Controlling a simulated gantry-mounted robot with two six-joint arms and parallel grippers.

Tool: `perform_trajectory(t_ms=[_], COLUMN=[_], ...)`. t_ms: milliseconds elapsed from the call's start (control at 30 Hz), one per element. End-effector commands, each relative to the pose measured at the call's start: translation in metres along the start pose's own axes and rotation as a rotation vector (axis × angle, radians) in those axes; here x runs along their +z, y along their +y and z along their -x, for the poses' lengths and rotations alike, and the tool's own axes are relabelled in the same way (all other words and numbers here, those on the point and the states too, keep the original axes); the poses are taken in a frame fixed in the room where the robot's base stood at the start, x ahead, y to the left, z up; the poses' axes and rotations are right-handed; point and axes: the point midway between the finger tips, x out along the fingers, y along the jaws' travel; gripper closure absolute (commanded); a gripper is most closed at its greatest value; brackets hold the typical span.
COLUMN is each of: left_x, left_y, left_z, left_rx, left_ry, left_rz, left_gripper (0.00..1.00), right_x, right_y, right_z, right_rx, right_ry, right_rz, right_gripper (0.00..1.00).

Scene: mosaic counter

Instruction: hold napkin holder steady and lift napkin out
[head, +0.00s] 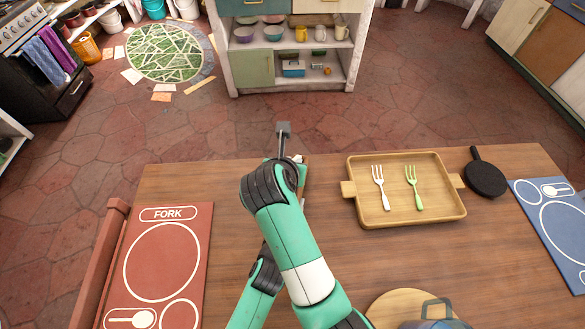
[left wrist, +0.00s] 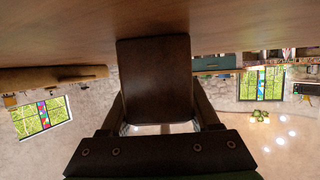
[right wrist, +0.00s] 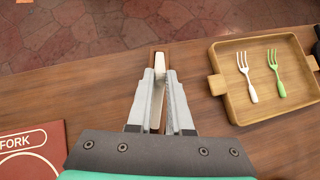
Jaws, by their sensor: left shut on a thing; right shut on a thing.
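The napkin holder (left wrist: 155,75) is a dark brown panel in the left wrist view, which is upside down. My left gripper (left wrist: 158,108) has its fingers on both sides of the panel, shut on it. In the right wrist view the white napkin (right wrist: 159,63) stands on edge, with the brown rim of the holder (right wrist: 153,51) showing beside it. My right gripper (right wrist: 160,82) is shut on the napkin from above. In the head view my arms hide both grippers and most of the holder. How far the napkin is out of the holder, I cannot tell.
A wooden tray (head: 407,221) with a white fork (head: 381,187) and a green fork (head: 413,187) lies right of the holder. A black pan (head: 486,179) lies beyond it. A red placemat (head: 197,245) lies at left. The table's far edge is close behind the holder.

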Motion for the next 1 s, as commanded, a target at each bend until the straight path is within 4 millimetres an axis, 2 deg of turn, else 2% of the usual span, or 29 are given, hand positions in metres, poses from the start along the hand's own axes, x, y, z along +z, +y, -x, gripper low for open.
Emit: perform_trajectory(t_ms=[133,167,333,367,733,867,1000], left_x=[0.001,0.001,0.000,0.000,0.001,0.001,0.001], left_y=[0.000,0.000,0.000,0.000,0.000,0.000,0.001], left_z=[0.000,0.000,0.000,0.000,0.004,0.017,0.043], left_rx=[0.000,0.000,0.000,0.000,0.000,0.000,0.001], left_ry=[-0.001,-0.001,-0.001,-0.001,-0.001,0.001,0.001], left_rz=[0.000,0.000,0.000,0.000,0.000,-0.001,-0.001], left_gripper=[1.00,0.36,0.05,0.03,0.03,0.03,0.03], right_x=[0.000,0.000,0.000,0.000,0.000,0.000,0.000], right_y=[0.000,0.000,0.000,0.000,0.000,0.000,0.000], right_z=[0.000,0.000,0.000,0.000,0.000,0.000,0.000], right_rx=[0.000,0.000,0.000,0.000,0.000,0.000,0.000], right_ry=[0.000,0.000,0.000,0.000,-0.001,-0.001,-0.001], right_rz=[0.000,0.000,0.000,0.000,0.000,0.000,0.000], right_gripper=[1.00,1.00,1.00,1.00,1.00,1.00,1.00])
